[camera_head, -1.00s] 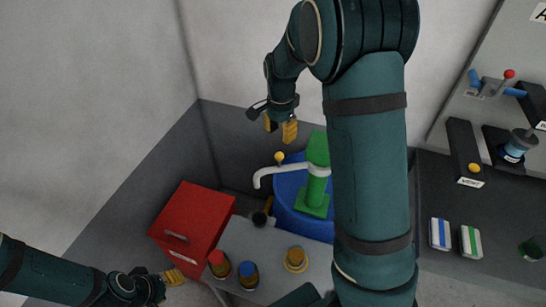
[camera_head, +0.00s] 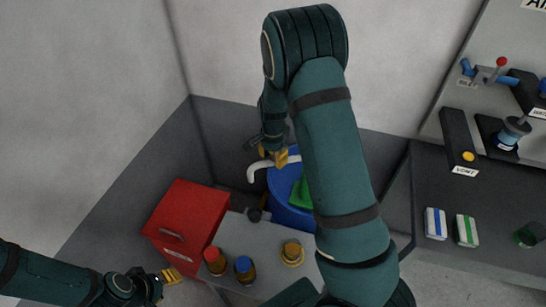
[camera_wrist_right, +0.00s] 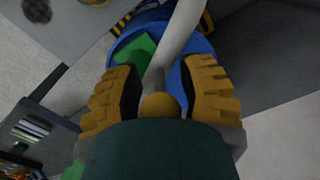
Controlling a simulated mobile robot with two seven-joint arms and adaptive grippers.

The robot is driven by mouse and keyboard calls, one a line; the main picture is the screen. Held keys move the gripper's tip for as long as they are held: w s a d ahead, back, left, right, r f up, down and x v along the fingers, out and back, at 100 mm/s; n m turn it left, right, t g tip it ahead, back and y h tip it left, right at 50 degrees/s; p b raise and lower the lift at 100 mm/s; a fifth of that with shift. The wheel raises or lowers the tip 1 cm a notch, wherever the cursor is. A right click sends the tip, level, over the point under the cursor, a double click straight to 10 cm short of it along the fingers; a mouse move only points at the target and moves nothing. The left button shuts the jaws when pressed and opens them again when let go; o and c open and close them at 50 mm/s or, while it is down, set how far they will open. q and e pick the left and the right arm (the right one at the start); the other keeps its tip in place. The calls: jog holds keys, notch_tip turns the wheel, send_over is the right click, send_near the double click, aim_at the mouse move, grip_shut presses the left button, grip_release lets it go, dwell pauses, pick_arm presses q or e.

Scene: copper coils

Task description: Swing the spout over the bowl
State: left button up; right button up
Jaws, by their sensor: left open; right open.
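The white spout (camera_head: 256,172) bends down at its left end in the head view. It also shows in the wrist view (camera_wrist_right: 183,32), where a grey stem with a yellow ball knob (camera_wrist_right: 160,105) rises from it. My right gripper (camera_head: 279,159) is over the spout; in the wrist view its open fingers stand on both sides of the knob and stem. Contact cannot be told. The green post (camera_head: 301,195) is mostly hidden by my right arm. A blue round vessel, possibly the bowl (camera_head: 290,214), is behind it. My left gripper (camera_head: 172,276) is open and empty at lower left.
A red cabinet (camera_head: 186,222) stands left of the grey table (camera_head: 232,232). Red-capped (camera_head: 214,260), blue-capped (camera_head: 244,268) and yellow-topped (camera_head: 291,253) items stand on the table's front. A dark counter (camera_head: 460,195) with valves and boxes is at right.

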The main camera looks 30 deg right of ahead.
grip_shut()
jog(key=shift+s+a+n, duration=0.2)
jog(key=shift+s+n, duration=0.4)
jog(key=shift+s, duration=0.05)
jog(key=s+d+n, duration=0.3)
jog(key=s+n, duration=0.8)
jog(key=s, duration=0.1)
jog(key=shift+s+b, duration=0.3)
jog(key=shift+b, duration=0.05)
